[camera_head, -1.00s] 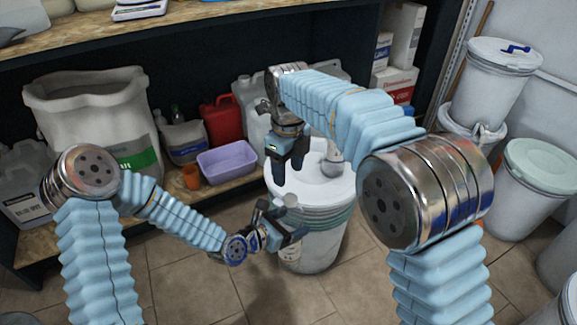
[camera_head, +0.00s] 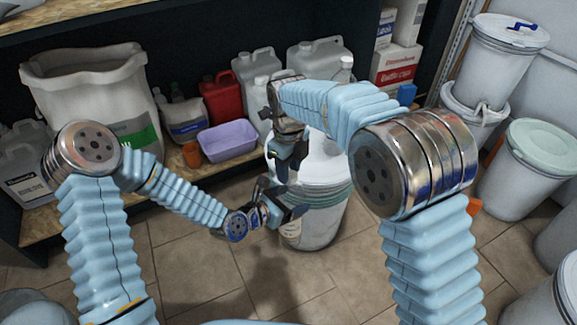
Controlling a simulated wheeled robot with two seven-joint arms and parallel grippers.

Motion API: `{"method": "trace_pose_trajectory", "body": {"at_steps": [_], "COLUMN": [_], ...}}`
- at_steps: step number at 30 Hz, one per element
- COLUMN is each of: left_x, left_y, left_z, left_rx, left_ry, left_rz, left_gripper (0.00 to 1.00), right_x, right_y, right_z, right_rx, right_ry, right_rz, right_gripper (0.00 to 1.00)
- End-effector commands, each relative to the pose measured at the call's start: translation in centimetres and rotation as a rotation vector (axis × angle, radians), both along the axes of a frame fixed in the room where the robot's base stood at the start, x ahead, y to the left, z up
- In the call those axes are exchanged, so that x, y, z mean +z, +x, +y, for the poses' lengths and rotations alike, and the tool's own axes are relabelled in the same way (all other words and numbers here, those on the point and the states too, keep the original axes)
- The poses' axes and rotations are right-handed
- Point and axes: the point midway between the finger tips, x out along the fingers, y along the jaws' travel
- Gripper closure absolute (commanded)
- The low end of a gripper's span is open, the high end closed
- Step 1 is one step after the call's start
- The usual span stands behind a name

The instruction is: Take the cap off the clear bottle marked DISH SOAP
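My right gripper (camera_head: 291,165) hangs pointing down in front of the white drum (camera_head: 322,198), with its dark fingers a little apart. I see nothing held in it. My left gripper (camera_head: 283,204) is just below it, pointing right, with its dark fingers apart in front of the drum. Whether it holds something small and clear between them cannot be made out. The clear bottle marked DISH SOAP cannot be picked out by its label.
A lilac tub (camera_head: 228,140), an orange cup (camera_head: 192,155), a red jug (camera_head: 222,98) and white jugs (camera_head: 256,66) stand on the shelf behind. A large white sack (camera_head: 85,85) is at left. Lidded drums (camera_head: 535,165) stand at right. Tiled floor is clear in front.

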Motion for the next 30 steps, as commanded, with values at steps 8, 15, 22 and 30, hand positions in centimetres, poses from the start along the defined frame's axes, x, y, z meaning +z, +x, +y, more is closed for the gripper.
{"method": "trace_pose_trajectory", "body": {"at_steps": [8, 15, 22, 30], "left_x": [0.0, 0.0, 0.0, 0.0], "left_y": [0.0, 0.0, 0.1, 0.1], "left_z": [0.0, 0.0, 0.0, 0.0], "left_rx": [0.0, 0.001, 0.001, 0.002], "left_ry": [0.0, 0.0, 0.0, -0.001], "left_rz": [0.0, -0.001, -0.001, -0.001], "left_gripper": [1.0, 1.0, 1.0, 1.0], "right_x": [0.0, 0.1, 0.1, 0.2], "right_y": [-0.1, -0.3, -0.9, -1.3], "right_z": [0.0, 0.1, 0.0, -0.7], "right_rx": [0.001, 0.322, 1.076, 1.966], "right_ry": [0.001, 0.005, 0.009, 0.012], "right_rz": [0.002, 0.002, -0.001, -0.004], "right_gripper": [1.0, 1.0, 1.0, 1.0]}}
